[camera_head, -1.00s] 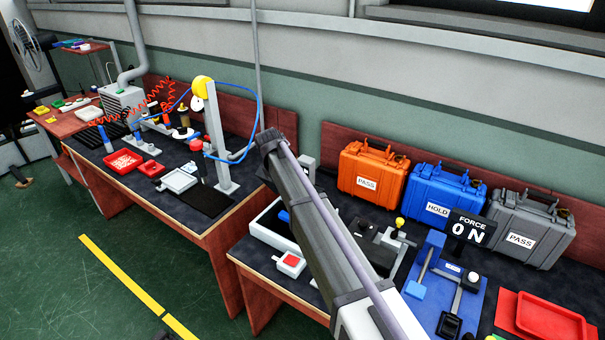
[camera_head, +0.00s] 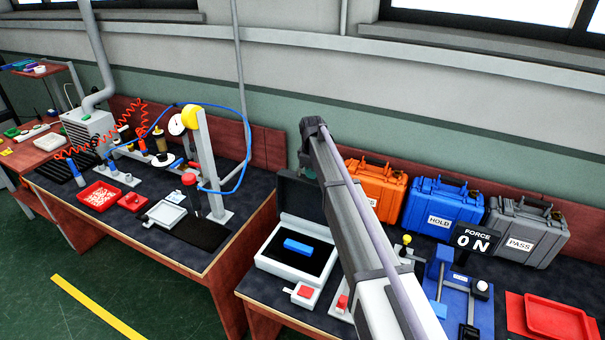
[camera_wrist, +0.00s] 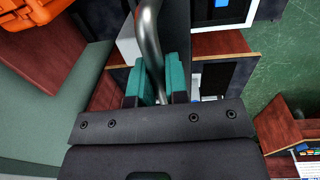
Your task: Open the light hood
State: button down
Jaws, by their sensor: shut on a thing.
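The light hood is a dark lid (camera_head: 297,196) standing raised at the back of a white-rimmed box (camera_head: 262,262) on the near bench. A blue block (camera_head: 308,248) lies on the box's black floor, open to view. In the wrist view, my gripper (camera_wrist: 157,84) has teal finger pads closed around a curved metal bar (camera_wrist: 150,35), which looks like the hood's handle. A dark panel, seen nearly edge-on, is beside the bar. In the head view, my arm hides most of the gripper and the bar.
A small box with a red button (camera_head: 304,292) stands before the white-rimmed box. Orange (camera_head: 372,185), blue (camera_head: 440,208) and grey (camera_head: 525,230) cases line the bench's back. A red tray (camera_head: 555,318) is at right. Another bench with a blue-hosed stand (camera_head: 212,165) is at left.

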jog(key=shift+w+d, duration=0.1)
jog(key=shift+w, duration=0.05)
jog(key=c, duration=1.1)
grip_release()
jog(key=shift+c, duration=0.2)
notch_tip(320, 180, up, 11)
jog(key=p, duration=1.1)
jog(key=shift+s+a, duration=0.2)
jog(key=shift+s, duration=0.15)
jog(key=shift+f, duration=0.1)
